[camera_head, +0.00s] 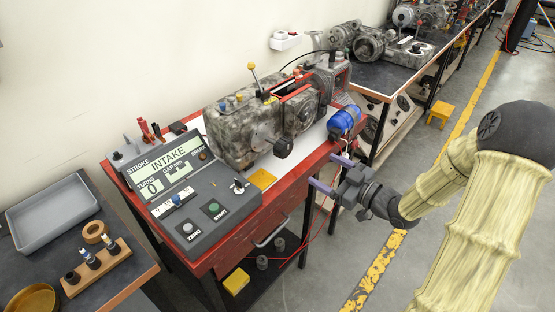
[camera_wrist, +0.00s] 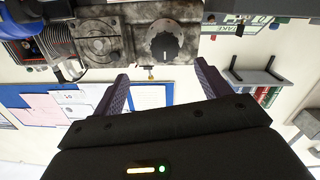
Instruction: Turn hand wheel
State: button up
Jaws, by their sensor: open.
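The hand wheel looks to be the black round knob (camera_head: 283,147) on the front of a grey, stained engine block (camera_head: 232,135). In the wrist view the knob (camera_wrist: 164,42) shows upside down, beyond the fingertips and roughly centred between them. My gripper (camera_head: 327,173) is open and empty, with its purple fingers pointing left toward the bench. It is to the right of and lower than the knob in the head view, apart from it. In the wrist view the open fingers (camera_wrist: 161,75) frame a clear gap below the knob.
A control box (camera_head: 180,185) reading INTAKE and TURNS 0 stands on the red bench (camera_head: 235,245) left of the knob. A blue cylinder (camera_head: 344,121) sits on the right, near my gripper. A grey tray (camera_head: 52,212) lies on the left table. Red cables hang near the bench edge.

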aim_at(277, 144)
jog(key=shift+s+r+y, duration=0.1)
jog(key=shift+s+y, duration=0.15)
jog(key=shift+y, duration=0.15)
jog(key=shift+a, duration=0.1)
jog(key=p+x, duration=0.1)
jog(key=x, duration=1.6)
jog(key=shift+a, duration=0.2)
jog(key=shift+w, duration=0.1)
jog(key=c, duration=1)
